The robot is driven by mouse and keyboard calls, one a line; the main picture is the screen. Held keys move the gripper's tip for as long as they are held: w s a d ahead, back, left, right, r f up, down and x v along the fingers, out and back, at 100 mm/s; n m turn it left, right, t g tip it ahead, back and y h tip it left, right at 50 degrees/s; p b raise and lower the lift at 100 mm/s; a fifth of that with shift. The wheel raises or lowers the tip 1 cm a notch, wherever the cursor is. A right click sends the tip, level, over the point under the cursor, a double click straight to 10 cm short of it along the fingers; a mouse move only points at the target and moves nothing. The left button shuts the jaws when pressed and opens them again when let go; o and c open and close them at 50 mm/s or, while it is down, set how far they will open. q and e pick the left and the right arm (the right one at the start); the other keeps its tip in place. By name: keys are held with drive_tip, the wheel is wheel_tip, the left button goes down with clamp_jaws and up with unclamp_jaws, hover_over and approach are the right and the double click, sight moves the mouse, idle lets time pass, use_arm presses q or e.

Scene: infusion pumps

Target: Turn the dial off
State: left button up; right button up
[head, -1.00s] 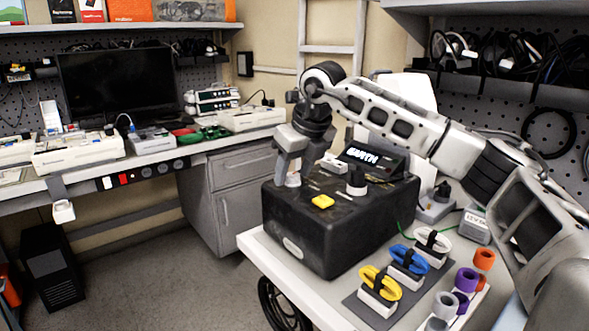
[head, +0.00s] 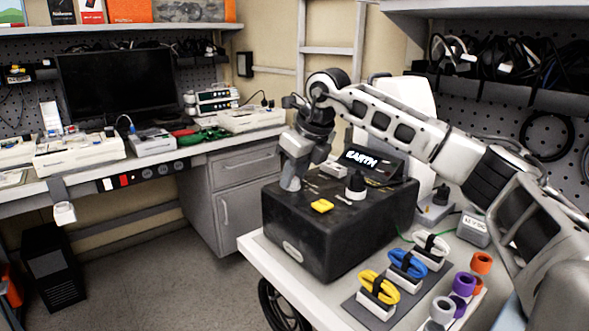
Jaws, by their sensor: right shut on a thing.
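My right gripper (head: 290,184) points down at the top's left rear corner, left of the yellow button. It is shut on a dial there, which its fingers mostly hide. My left gripper is not in view.
Yellow, blue and white cable coils (head: 407,263) lie on a grey mat right of the box. Orange, purple and grey rings (head: 464,284) stand near the table's right side. A grey drawer cabinet (head: 232,190) stands behind left.

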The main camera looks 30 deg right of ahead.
drive_tip(key=shift+r+n+y+p, duration=0.25)
drive_tip(key=shift+n+p, duration=0.35)
drive_tip(key=shift+n, duration=0.3)
drive_tip(key=n+y+p, duration=0.1)
drive_tip(key=n+p, duration=0.1)
drive_tip(key=n, duration=0.1)
drive_tip(key=shift+d+f+g, duration=0.1)
drive_tip(key=shift+d+g, duration=0.05)
drive_tip(key=shift+g, duration=0.15)
drive_tip(key=shift+w+n+y+p, duration=0.1)
drive_tip(key=shift+n+y+p, duration=0.25)
drive_tip(key=shift+n+p, duration=0.4)
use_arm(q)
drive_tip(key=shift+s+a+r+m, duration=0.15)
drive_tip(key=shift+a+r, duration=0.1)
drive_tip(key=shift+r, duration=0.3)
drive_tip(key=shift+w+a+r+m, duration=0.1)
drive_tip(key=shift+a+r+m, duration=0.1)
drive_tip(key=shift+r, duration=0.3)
use_arm(e)
drive_tip(key=shift+f+n+g, duration=0.1)
drive_tip(key=shift+n+g, duration=0.15)
drive_tip(key=shift+g, duration=0.05)
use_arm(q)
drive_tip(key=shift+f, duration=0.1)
use_arm(e)
drive_tip(key=o, duration=1)
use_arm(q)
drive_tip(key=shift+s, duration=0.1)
